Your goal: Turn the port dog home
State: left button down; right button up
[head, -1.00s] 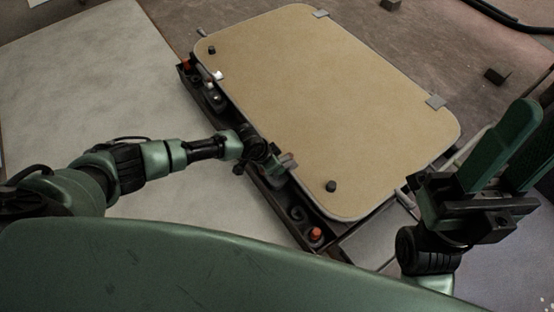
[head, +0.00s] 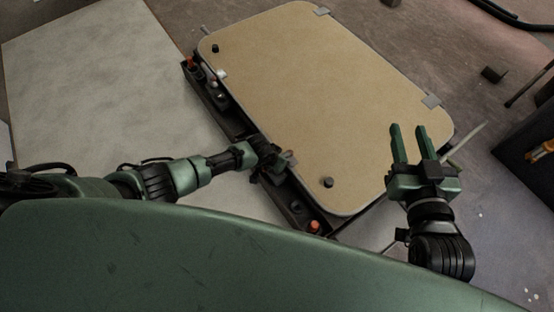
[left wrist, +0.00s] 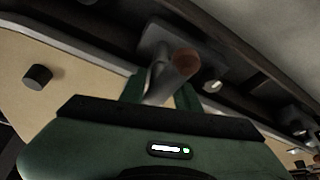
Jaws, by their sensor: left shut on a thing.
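The hatch lid (head: 300,100) is a tan panel with rounded corners, lying in the head view's middle. My left gripper (head: 284,160) is at its near long edge. In the left wrist view, my left gripper (left wrist: 160,88) is shut on a grey dog handle (left wrist: 158,80) with a reddish-brown round end (left wrist: 186,62). The handle lies between the green fingers. The gripper hides most of this dog in the head view. A second pale fitting (head: 221,75) shows further up the same edge; I cannot tell its angle. My right gripper (head: 409,132) is open and empty near the lid's right corner.
A dark rail (head: 235,122) runs along the lid's near edge, with red knobs (head: 314,226) (head: 190,62) near its ends. Black knobs (head: 327,183) (head: 215,48) stand on the lid. A dark box (head: 530,150) with an orange item stands at right. The pale floor panel (head: 90,80) is clear.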

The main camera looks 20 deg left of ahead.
pick_arm(q)
jog(key=shift+w+a+r+n, duration=0.2)
jog(key=shift+w+a+n, duration=0.05)
jog(key=shift+w+n, duration=0.1)
pick_arm(e)
jog(key=shift+s+d+f+g+h, duration=0.15)
jog(key=shift+s+d+f+g, duration=0.1)
jog(key=shift+f+g, duration=0.35)
jog(key=shift+s+d+f+g+h, duration=0.1)
jog(key=shift+s+f+g+h, duration=0.15)
jog(key=shift+f, duration=0.55)
pick_arm(q)
jog(key=c, duration=1.1)
grip_release()
jog(key=shift+s+d, duration=0.1)
jog(key=shift+d, duration=0.05)
pick_arm(e)
jog(key=shift+w, duration=0.1)
pick_arm(q)
jog(key=shift+f, duration=0.1)
